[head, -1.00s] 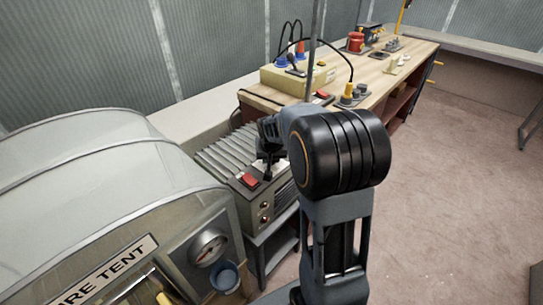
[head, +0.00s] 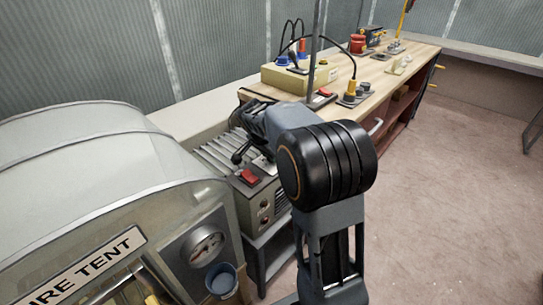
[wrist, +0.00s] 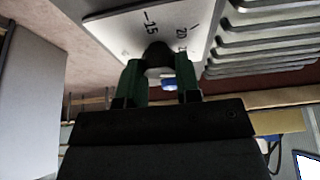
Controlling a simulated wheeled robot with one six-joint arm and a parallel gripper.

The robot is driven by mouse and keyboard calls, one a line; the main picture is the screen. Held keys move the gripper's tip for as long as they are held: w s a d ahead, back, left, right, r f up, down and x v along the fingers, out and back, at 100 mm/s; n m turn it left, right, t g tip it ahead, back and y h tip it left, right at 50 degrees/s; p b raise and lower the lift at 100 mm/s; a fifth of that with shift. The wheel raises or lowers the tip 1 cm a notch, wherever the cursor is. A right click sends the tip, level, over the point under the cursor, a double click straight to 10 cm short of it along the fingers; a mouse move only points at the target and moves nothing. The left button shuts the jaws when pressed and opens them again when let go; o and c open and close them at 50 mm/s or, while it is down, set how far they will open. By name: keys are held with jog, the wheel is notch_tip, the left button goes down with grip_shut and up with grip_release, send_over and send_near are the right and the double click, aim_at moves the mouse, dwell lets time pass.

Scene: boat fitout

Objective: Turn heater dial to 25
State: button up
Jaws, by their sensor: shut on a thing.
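The heater (head: 262,203) is a grey metal box with fins on top, left of the workbench. In the wrist view its pale scale plate (wrist: 118,30) shows the marks 15 and 20, and part of another number at the right. The dark heater dial (wrist: 157,53) stands on this plate. My gripper (wrist: 161,78) has its two green fingers on either side of the dial and is shut on it. The dial's pointer is not clear to me. In the head view my arm partly hides the dial and the gripper (head: 238,150).
A red switch (head: 249,177) sits on the heater near the dial. A workbench (head: 420,52) with tools is behind. The floor at right is clear.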

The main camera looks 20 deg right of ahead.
jog(key=shift+m, duration=0.6)
jog(key=o, duration=0.9)
jog(key=v, duration=0.4)
jog(key=p+v, duration=0.1)
jog(key=v, duration=0.4)
jog(key=p+v, duration=0.1)
jog(key=v, duration=0.4)
jog(key=shift+w+a, duration=0.1)
jog(key=shift+w, duration=0.2)
